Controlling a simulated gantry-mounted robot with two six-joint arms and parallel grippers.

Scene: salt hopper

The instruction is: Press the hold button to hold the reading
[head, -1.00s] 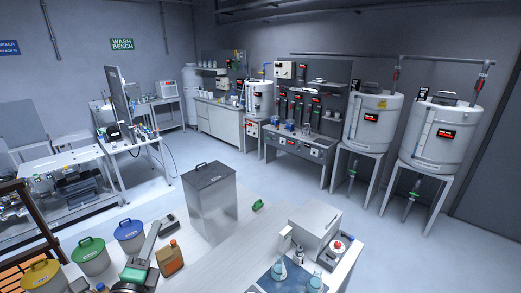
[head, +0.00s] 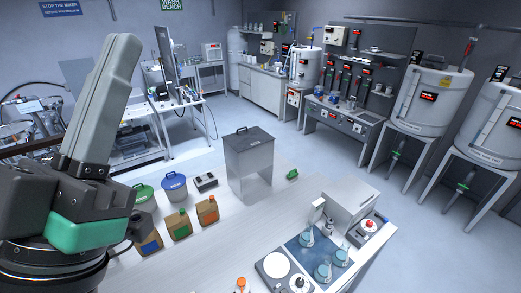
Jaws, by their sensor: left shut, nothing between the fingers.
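My right gripper is not in view.
The pale bench (head: 215,245) holds a grey hopper (head: 250,165), brown jugs (head: 180,226), a blue-lidded bucket (head: 174,187), a green-lidded bucket (head: 144,196), a white box device (head: 352,208) and flasks on a blue mat (head: 302,253). The bench middle is clear.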

